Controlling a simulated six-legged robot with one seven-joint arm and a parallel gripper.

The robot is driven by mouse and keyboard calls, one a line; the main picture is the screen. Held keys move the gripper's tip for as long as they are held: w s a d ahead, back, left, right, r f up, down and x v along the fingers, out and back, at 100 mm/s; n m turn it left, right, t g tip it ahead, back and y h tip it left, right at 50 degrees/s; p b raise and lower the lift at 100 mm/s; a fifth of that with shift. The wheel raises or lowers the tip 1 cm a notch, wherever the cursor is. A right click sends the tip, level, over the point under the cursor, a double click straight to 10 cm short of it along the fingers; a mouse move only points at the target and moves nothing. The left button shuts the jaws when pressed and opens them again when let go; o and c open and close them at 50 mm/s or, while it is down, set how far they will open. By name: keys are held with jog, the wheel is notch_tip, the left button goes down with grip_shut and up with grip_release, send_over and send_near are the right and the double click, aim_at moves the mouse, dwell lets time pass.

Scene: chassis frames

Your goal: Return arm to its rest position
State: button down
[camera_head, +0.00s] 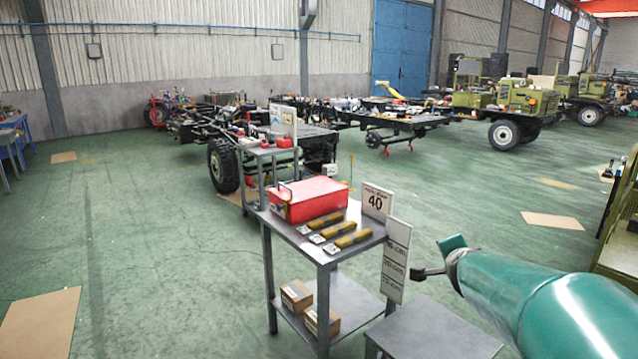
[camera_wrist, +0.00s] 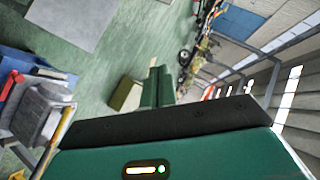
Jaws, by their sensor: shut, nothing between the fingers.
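My arm, teal and rounded, reaches in from the lower right of the head view, with a small dark part and a teal tip at its far end. It is right of the grey work table (camera_head: 345,240), in open air. My gripper (camera_wrist: 155,88) shows in the wrist view as two green fingers side by side beyond a dark bar. The fingers are together and hold nothing. Part of my arm is cut off by the head view's edge.
The table bears a red toolbox (camera_head: 308,200), several yellow-and-black items and a "40" sign (camera_head: 377,201); boxes (camera_head: 296,295) lie on its lower shelf. A grey surface (camera_head: 435,330) is near my arm. Truck chassis (camera_head: 250,135) stand behind. Green floor (camera_head: 130,240) is open at left.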

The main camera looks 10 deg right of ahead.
jog(key=s+a+n+g+y, duration=0.1)
jog(key=s+a+n+y, duration=0.2)
jog(key=s+a+n, duration=0.45)
jog(key=s+a+n+g+y, duration=0.1)
jog(key=s+a+n+y, duration=0.25)
jog(key=a, duration=0.75)
jog(key=s+a+f+n+g, duration=0.2)
jog(key=s+n, duration=0.1)
jog(key=s, duration=0.3)
jog(key=s+a+f+n+g+h, duration=0.1)
jog(key=s+a+f+n+g, duration=0.1)
jog(key=s, duration=0.5)
jog(key=shift+s+a+f+n, duration=0.3)
jog(key=shift+a+f+n, duration=0.15)
jog(key=shift+f+n, duration=0.05)
jog(key=shift+d, duration=0.1)
